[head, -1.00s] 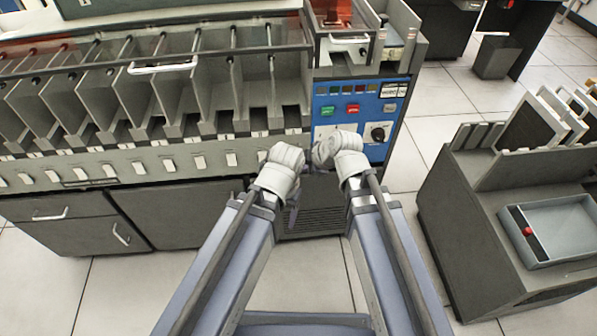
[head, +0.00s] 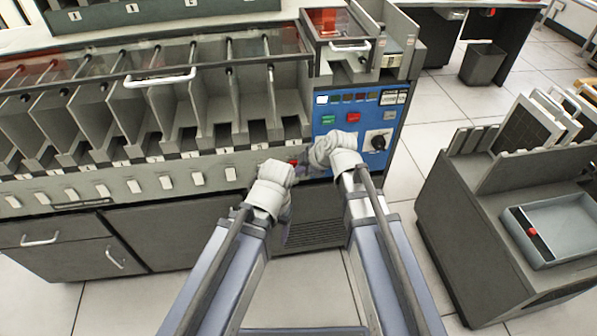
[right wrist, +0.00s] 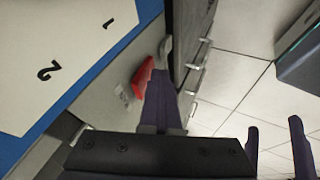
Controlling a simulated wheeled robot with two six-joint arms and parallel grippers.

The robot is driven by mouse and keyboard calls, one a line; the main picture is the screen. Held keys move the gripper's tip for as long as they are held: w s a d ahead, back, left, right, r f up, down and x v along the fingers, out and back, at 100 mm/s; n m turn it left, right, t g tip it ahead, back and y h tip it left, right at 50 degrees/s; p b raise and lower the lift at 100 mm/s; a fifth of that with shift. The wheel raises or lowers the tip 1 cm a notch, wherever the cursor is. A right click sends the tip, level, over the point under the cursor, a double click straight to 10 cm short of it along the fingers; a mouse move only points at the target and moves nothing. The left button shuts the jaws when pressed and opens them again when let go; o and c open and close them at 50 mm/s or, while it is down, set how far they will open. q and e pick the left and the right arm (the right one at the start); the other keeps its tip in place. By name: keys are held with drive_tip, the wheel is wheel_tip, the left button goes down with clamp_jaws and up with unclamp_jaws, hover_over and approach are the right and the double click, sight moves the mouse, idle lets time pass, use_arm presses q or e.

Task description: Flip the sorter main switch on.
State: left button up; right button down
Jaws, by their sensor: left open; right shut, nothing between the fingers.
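The red sorter main switch (head: 294,162) is on the grey strip at the left edge of the blue panel (head: 352,106), mostly hidden by my right gripper in the head view. It also shows in the right wrist view (right wrist: 142,77). My right gripper (right wrist: 158,88) is shut and empty, its fingertips at the red switch; whether they touch is hard to tell. In the head view the right gripper (head: 300,171) is dark and partly hidden. My left gripper (head: 285,212) is open and empty, low in front of the cabinet; its fingers also show in the right wrist view (right wrist: 275,142).
A white lamp (head: 321,99) is lit on the panel. A black rotary knob (head: 378,142) is at its lower right. White rocker switches (head: 198,179) line the strip. A grey cart (head: 475,225) with a tray (head: 560,222) stands right, across open floor.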

use_arm(q)
drive_tip(key=shift+r, duration=0.15)
use_arm(e)
drive_tip(key=shift+r, duration=0.1)
use_arm(q)
drive_tip(key=shift+r+p, duration=0.7)
drive_tip(key=shift+p, duration=0.15)
use_arm(e)
drive_tip(key=shift+r, duration=0.75)
